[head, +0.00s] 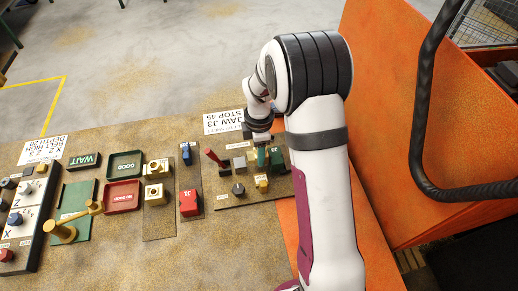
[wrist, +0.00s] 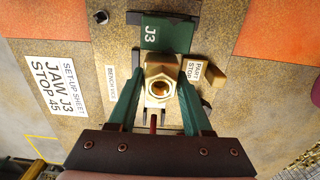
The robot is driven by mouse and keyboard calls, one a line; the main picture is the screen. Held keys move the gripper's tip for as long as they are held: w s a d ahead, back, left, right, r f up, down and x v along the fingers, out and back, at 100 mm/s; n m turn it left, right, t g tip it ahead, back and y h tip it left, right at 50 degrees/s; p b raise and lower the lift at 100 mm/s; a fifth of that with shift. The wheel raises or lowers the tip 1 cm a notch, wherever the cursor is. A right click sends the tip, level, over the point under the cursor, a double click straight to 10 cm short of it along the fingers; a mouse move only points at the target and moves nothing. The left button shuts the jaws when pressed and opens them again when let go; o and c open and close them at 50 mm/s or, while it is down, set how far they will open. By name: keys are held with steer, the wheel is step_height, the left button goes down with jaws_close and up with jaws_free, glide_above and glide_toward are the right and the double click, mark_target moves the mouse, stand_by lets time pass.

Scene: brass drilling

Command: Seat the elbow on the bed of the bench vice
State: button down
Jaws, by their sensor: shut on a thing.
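A brass elbow (wrist: 159,80) with a hex-edged round opening facing the camera sits between the two green fingers of my gripper (wrist: 160,90) in the wrist view. The fingers are shut on it. The green J3 jaw (wrist: 165,35) of the bench vice lies just beyond the elbow. Whether the elbow touches the bed beneath cannot be told. In the head view my gripper (head: 262,152) is over the vice (head: 225,169) at the right of the bench, and my arm hides part of it. The held elbow is not clear there.
A brass part stop (wrist: 214,78) is right of the elbow. Two brass pieces (head: 155,193) stand on a tan mat, beside a red J1 block (head: 189,203), a red tray (head: 122,196) and a green GOOD tray (head: 125,164). A red handle (head: 213,155) rises left of my gripper.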

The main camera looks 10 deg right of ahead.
steer(key=shift+f, duration=1.4)
stand_by(1.6)
steer(key=shift+c, duration=1.2)
jaws_free()
steer(key=shift+o, duration=0.2)
steer(key=shift+o, duration=1)
steer(key=shift+r, duration=0.1)
steer(key=shift+r, duration=3.4)
